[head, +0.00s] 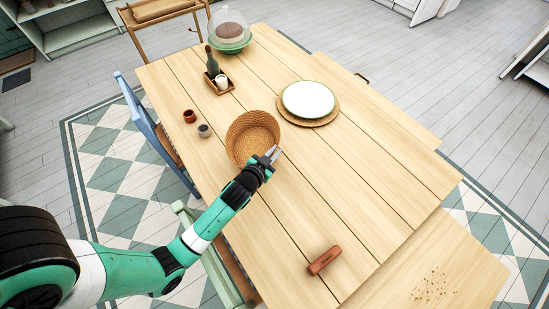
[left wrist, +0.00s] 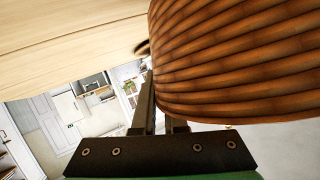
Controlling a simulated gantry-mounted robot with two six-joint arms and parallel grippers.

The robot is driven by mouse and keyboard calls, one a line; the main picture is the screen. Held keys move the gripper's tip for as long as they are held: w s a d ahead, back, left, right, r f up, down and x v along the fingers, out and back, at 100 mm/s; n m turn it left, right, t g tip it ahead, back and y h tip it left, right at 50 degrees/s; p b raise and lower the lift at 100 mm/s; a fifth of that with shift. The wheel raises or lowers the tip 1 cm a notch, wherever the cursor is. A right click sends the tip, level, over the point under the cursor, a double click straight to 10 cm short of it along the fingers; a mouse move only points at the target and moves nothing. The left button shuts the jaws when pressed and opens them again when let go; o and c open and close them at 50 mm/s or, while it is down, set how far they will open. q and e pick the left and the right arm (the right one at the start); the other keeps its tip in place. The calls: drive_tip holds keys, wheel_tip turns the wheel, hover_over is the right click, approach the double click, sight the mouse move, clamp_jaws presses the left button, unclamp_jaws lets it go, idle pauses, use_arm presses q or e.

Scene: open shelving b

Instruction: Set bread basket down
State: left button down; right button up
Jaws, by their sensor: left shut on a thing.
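The bread basket (head: 250,132), a round brown woven bowl, is over the middle of the wooden table (head: 350,180) and looks empty. My left gripper (head: 272,154) is at the basket's near right rim, shut on its wall. In the left wrist view the basket's ribbed side (left wrist: 235,60) fills the upper right, with the gripper fingers (left wrist: 160,108) at its edge. Whether the basket's base touches the table, I cannot tell. My right gripper is not in view.
A white plate on a woven mat (head: 308,101) lies right of the basket. Two small cups (head: 197,123) stand left of it. A tray with a bottle (head: 214,75) and a domed cake stand (head: 229,32) are farther back. A reddish-brown object (head: 324,260) lies near the front. The right side is clear.

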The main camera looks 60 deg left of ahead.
use_arm(q)
drive_tip(key=shift+w+a+f, duration=0.15)
drive_tip(key=shift+f, duration=0.05)
drive_tip(key=shift+w+a+f+b, duration=0.15)
drive_tip(key=shift+f+b, duration=0.75)
drive_tip(key=shift+f, duration=0.8)
drive_tip(key=shift+f, duration=0.2)
drive_tip(key=c, duration=1)
unclamp_jaws()
drive_tip(key=shift+o, duration=0.2)
